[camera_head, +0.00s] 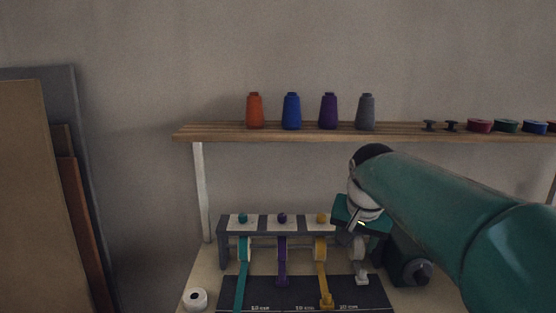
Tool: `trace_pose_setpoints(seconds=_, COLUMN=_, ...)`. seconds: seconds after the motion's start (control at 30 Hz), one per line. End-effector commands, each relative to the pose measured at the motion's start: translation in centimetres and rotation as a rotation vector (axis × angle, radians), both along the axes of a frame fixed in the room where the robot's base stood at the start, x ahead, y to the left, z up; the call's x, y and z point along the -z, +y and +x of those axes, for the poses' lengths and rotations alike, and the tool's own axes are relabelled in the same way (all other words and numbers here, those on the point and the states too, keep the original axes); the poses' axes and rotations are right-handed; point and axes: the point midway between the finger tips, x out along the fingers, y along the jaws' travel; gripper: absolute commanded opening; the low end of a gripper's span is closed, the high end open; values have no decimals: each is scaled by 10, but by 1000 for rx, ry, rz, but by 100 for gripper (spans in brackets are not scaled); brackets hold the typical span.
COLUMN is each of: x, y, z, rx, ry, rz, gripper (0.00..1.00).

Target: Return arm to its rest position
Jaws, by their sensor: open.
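My green arm comes in from the right and bends at a dark and pale joint in front of the shelf. My gripper (355,218) is at its end, small and partly hidden by my own arm. It is open, and I see nothing held in it. It is in front of the right part of a ribbon rack (225,225). The rack carries a teal ribbon (241,275), a purple ribbon (282,262) and a yellow ribbon (322,275).
A wooden shelf (220,134) holds orange, blue, purple and grey thread cones, with dark spools and coloured discs at right. A dark measuring mat (265,295) lies before the rack. A white roll (195,298) stands at the table's left. Boards (25,190) lean at far left.

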Motion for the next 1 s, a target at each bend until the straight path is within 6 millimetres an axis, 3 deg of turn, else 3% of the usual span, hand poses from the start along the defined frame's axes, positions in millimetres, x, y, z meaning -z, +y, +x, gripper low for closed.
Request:
trace_pose_setpoints(seconds=0.03, x=-1, y=-2, z=-22, rx=-29, ry=-11, rz=3, gripper=53)
trace_pose_setpoints(seconds=0.27, x=15, y=0, z=-109, rx=-177, ry=-56, rz=-18, gripper=53)
trace_pose_setpoints(seconds=0.5, x=52, y=5, z=-187, rx=-314, ry=-102, rz=-83, gripper=53)
trace_pose_setpoints(seconds=0.7, x=75, y=6, z=-217, rx=-370, ry=-118, rz=-125, gripper=53)
trace_pose_setpoints(seconds=1.0, x=77, y=6, z=-220, rx=-375, ry=-117, rz=-128, gripper=53)
